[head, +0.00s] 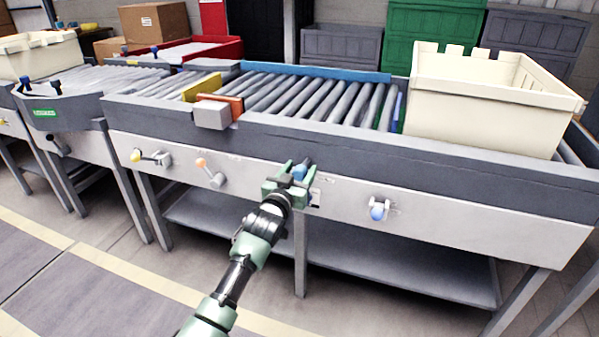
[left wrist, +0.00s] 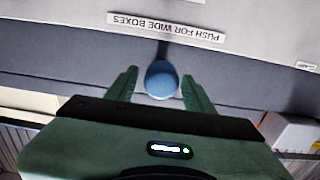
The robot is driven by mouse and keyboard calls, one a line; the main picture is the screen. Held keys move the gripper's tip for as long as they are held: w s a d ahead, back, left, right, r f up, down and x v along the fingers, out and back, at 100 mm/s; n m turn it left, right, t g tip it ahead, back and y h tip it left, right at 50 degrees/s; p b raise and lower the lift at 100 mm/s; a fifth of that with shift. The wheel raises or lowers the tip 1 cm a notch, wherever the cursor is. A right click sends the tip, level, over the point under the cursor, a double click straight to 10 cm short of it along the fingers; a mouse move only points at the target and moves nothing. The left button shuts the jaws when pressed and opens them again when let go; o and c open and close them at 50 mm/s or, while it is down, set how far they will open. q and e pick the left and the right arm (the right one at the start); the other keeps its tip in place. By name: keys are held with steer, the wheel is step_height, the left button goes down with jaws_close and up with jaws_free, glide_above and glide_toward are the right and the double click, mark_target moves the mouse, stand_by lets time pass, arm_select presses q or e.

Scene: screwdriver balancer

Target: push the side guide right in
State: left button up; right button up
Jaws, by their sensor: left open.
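A round blue knob (head: 300,172) is on the pale front panel of the roller conveyor. It also shows in the left wrist view (left wrist: 161,80), beside an upside-down label (left wrist: 166,27) reading "PUSH FOR WIDE BOXES". My left gripper (head: 297,167) is at this knob, open, with one green finger on each side; I cannot tell if they touch it. In the left wrist view both fingers (left wrist: 159,84) stand apart with the knob between them. A blue rail (head: 315,71) runs along the far side of the rollers. My right gripper is not in view.
A cream crate (head: 480,115) stands on the conveyor's right end. Other handles, yellow (head: 137,156), orange (head: 202,163) and light blue (head: 378,211), sit along the panel. A grey block (head: 211,115) juts from the front edge. A lower shelf (head: 400,275) is empty.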

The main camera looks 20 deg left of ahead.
arm_select(q)
jaws_close()
stand_by(1.4)
